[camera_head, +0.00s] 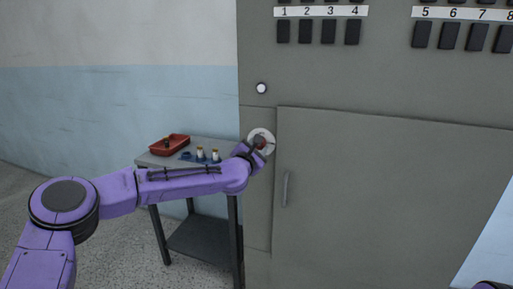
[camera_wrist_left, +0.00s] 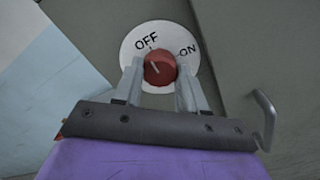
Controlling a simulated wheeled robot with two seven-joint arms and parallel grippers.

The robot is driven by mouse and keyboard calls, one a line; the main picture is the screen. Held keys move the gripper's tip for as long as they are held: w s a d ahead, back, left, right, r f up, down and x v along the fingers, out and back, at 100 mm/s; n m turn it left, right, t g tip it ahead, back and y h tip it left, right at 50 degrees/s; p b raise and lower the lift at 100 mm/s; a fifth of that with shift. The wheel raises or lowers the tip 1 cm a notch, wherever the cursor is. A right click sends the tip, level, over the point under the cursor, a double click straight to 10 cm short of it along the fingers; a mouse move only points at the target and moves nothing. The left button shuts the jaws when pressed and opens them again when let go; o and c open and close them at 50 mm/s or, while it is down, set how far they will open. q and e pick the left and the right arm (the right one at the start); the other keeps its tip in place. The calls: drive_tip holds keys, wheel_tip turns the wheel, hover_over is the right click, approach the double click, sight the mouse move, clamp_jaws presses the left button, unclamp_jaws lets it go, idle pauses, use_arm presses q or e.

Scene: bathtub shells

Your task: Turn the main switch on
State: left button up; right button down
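The main switch is a red round knob (camera_wrist_left: 160,68) on a white disc (camera_wrist_left: 129,50) marked OFF and ON. A pale line on the knob points up and left, toward OFF. In the head view the disc (camera_head: 258,133) is on the grey cabinet's left part, largely behind my left gripper (camera_head: 259,147). In the left wrist view the two fingers of my left gripper (camera_wrist_left: 161,80) stand on either side of the knob, very close to it. I cannot tell whether they press on it. My right gripper is out of view.
The grey cabinet (camera_head: 380,190) has a door handle (camera_head: 285,189) to the right of the switch, a round white light (camera_head: 261,88) above it and numbered black breakers (camera_head: 318,32) higher up. A small table (camera_head: 155,160) with a red tray (camera_head: 169,145) stands at left.

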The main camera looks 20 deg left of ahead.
use_arm(q)
drive_tip(key=shift+c, duration=1.4)
drive_tip(key=shift+m, duration=0.3)
drive_tip(key=m, duration=0.2)
drive_tip(key=shift+m, duration=0.4)
drive_tip(key=m, duration=0.9)
drive_tip(key=shift+m, duration=0.4)
drive_tip(key=m+p, duration=0.1)
drive_tip(key=m, duration=0.3)
drive_tip(key=shift+m, duration=0.4)
drive_tip(key=shift+f, duration=0.1)
